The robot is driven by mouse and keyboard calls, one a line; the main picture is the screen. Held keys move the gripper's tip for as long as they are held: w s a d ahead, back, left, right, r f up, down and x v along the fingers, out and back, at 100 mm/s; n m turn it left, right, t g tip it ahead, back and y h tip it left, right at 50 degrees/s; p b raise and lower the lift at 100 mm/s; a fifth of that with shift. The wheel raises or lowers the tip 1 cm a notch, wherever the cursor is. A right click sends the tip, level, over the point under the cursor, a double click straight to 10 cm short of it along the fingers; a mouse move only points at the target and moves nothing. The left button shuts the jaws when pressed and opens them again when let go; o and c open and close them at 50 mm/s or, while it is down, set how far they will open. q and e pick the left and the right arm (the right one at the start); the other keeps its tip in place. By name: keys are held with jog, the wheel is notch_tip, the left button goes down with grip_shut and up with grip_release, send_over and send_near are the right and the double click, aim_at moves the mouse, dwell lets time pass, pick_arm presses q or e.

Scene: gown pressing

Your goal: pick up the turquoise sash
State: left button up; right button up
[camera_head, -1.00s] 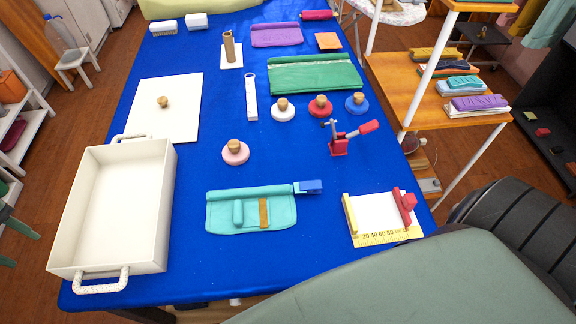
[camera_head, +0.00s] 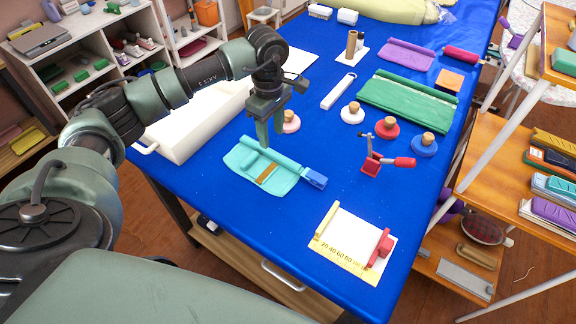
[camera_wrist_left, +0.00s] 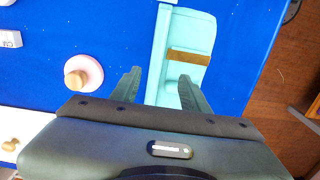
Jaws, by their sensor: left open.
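The turquoise sash (camera_head: 286,181) lies folded flat on the blue table, with a thick rolled far edge, a small turquoise roll on top and a brown band across it. A blue clip (camera_head: 315,179) sits at its right corner. My left gripper (camera_head: 268,138) points down with its fingers open, at the sash's far edge; I cannot tell its exact height. In the left wrist view the sash (camera_wrist_left: 195,30) lies ahead of and partly between the open fingers (camera_wrist_left: 160,85), and the near part is hidden by the gripper. My right gripper is not in view.
A pink-based knob (camera_head: 291,122) stands close behind the left gripper. A white tray (camera_head: 190,140) is to the left, partly hidden by my arm. A red clamp (camera_head: 372,164) and a white board with a scale (camera_head: 350,238) lie to the right. Blue table between them is clear.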

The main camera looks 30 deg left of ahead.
aim_at(275, 152)
pick_arm(q)
jog(key=f, duration=0.1)
jog(key=f+p, duration=0.1)
jog(key=f, duration=0.1)
jog(key=shift+w+a, duration=0.1)
jog(key=shift+a, duration=0.1)
jog(key=f, duration=0.2)
jog(key=f+p, duration=0.1)
jog(key=shift+w+d+f, duration=0.2)
jog(key=shift+d+f, duration=0.1)
jog(key=shift+d, duration=0.05)
jog(key=shift+f, duration=0.35)
jog(key=shift+a, duration=0.1)
jog(key=shift+c, duration=0.6)
grip_shut()
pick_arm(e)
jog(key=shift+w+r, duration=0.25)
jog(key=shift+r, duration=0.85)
